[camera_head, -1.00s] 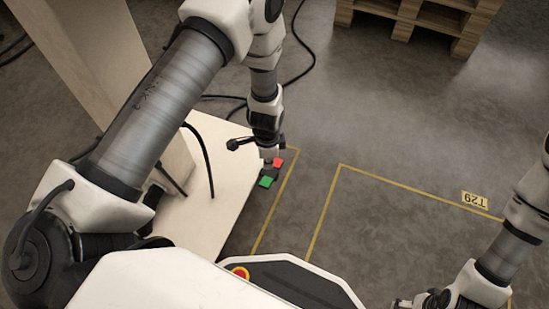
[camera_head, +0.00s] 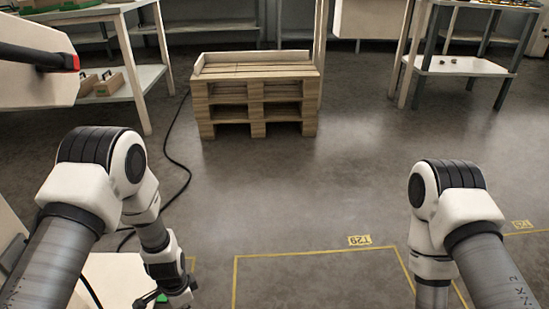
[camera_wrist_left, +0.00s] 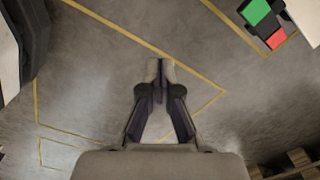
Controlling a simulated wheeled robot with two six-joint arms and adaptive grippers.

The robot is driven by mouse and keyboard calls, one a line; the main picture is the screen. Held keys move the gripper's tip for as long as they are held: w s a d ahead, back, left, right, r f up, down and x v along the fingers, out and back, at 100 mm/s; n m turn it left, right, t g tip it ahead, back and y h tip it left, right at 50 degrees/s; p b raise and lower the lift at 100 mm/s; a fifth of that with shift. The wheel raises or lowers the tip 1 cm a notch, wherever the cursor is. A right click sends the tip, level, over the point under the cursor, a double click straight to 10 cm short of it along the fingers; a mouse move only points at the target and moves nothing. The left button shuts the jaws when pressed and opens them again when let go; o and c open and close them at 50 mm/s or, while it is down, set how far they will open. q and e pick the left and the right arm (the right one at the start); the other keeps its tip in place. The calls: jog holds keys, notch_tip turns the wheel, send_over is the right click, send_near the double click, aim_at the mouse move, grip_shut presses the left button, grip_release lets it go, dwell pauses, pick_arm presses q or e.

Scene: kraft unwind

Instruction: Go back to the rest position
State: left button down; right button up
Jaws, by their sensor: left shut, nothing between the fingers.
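My left gripper (camera_wrist_left: 160,68) is shut with nothing between its fingers, over bare floor in the left wrist view. In the head view my left arm comes down at the left, and its wrist is at the bottom edge, so the fingers hardly show. A dark box with a green pad (camera_wrist_left: 256,11) and a red pad (camera_wrist_left: 276,39) is at the top right of the wrist view, apart from the fingers. A bit of green (camera_head: 162,298) shows beside my left wrist in the head view. My right arm bends down at the right; its gripper is out of the picture.
A stack of wooden pallets (camera_head: 256,105) stands ahead on the grey floor. Shelving tables stand at the back left and back right (camera_head: 465,66). A black cable (camera_head: 183,165) runs along the floor at left. The yellow-marked floor area (camera_head: 310,285) between my arms is clear.

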pick_arm(q)
jog(key=s+r+n+p, duration=0.4)
jog(key=s+r+p, duration=0.3)
jog(key=r+p, duration=0.5)
jog(key=s+a+r+n+p, duration=0.1)
jog(key=s+r+n+p, duration=0.3)
jog(key=r+p, duration=0.9)
jog(key=s+a+r+n+p, duration=0.1)
jog(key=s+r+n+p, duration=0.2)
jog(key=s+r+p, duration=0.7)
notch_tip(320, 180, up, 3)
jog(key=p, duration=0.3)
jog(key=shift+f+n, duration=0.2)
jog(key=shift+n, duration=0.2)
jog(key=shift+a, duration=0.1)
